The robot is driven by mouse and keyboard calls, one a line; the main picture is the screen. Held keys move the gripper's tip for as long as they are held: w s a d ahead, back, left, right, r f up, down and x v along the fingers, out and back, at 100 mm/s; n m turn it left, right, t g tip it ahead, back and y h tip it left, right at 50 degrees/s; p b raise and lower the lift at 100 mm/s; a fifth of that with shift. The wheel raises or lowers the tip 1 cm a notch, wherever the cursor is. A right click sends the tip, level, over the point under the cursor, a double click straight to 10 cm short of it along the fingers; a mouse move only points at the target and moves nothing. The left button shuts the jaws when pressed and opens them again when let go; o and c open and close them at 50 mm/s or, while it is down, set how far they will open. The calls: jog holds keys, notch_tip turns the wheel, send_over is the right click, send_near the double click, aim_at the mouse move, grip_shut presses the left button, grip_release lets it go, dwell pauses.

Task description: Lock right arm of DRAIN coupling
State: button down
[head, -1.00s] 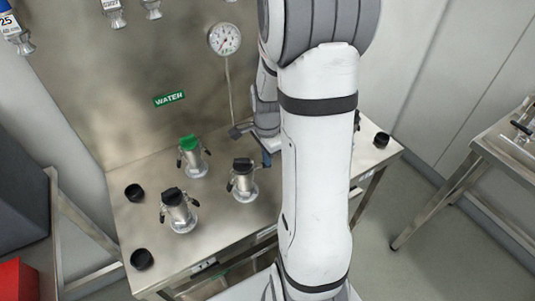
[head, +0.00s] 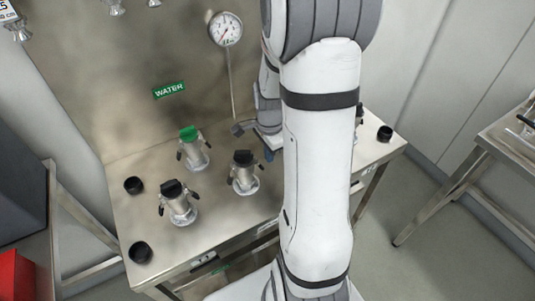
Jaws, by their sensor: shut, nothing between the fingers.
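Three metal couplings with dark side arms stand on the steel bench in the head view. One has a green cap (head: 189,133), one a black cap at the front left (head: 179,208), and one a black cap at the right (head: 244,180). No DRAIN label is readable, so I cannot tell which one it names. My gripper (head: 243,128) is partly hidden behind my arm. It is shut and empty, just behind and above the right black-capped coupling, apart from it in the picture. The lock state of the side arms is too small to tell.
Loose black caps lie on the bench at the left (head: 134,185), front left (head: 140,252) and right (head: 385,133). A gauge (head: 225,29) and a green WATER label (head: 169,90) are on the back panel. Another steel table (head: 500,140) stands at the right.

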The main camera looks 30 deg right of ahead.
notch_tip(320, 180, up, 6)
jog(key=p, duration=0.4)
dwell(0.4)
jog(key=s+a+r+n+t, duration=0.3)
jog(key=s+a+r+n, duration=0.9)
jog(key=n, duration=0.5)
notch_tip(320, 180, up, 3)
jog(key=shift+f, duration=0.1)
